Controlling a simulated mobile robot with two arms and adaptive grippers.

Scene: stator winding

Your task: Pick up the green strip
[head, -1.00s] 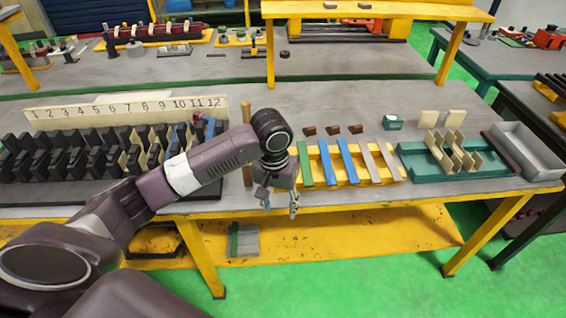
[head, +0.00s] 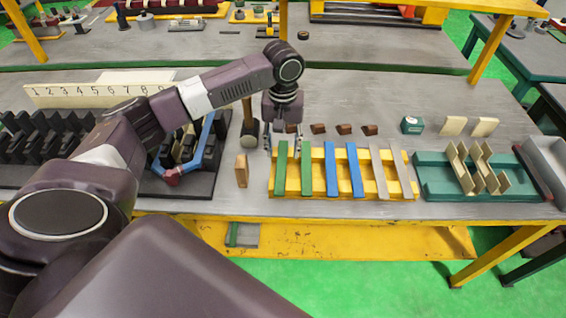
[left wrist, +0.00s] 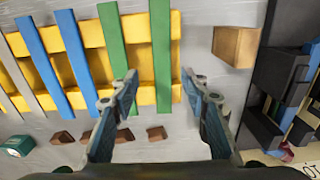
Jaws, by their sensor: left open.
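Two green strips lie side by side across the yellow rack (head: 346,190): the outer green strip (head: 281,174) at its left end and the inner green strip (head: 305,172) beside it. My left gripper (head: 283,152) is open and empty above the rack's left end, pointing down. In the left wrist view, the gripper's fingers (left wrist: 159,84) stand apart on either side of the line of the outer green strip (left wrist: 160,45). The inner green strip (left wrist: 113,45) lies left of them there. I cannot tell the exact height above the strip. My right gripper is not in view.
Blue strips (head: 331,170) and grey strips (head: 379,172) share the rack. Small brown blocks (head: 344,129) lie behind it. A wooden block (head: 241,170) and a mallet (head: 249,130) are to the left. A teal tray (head: 430,180) stands to the right.

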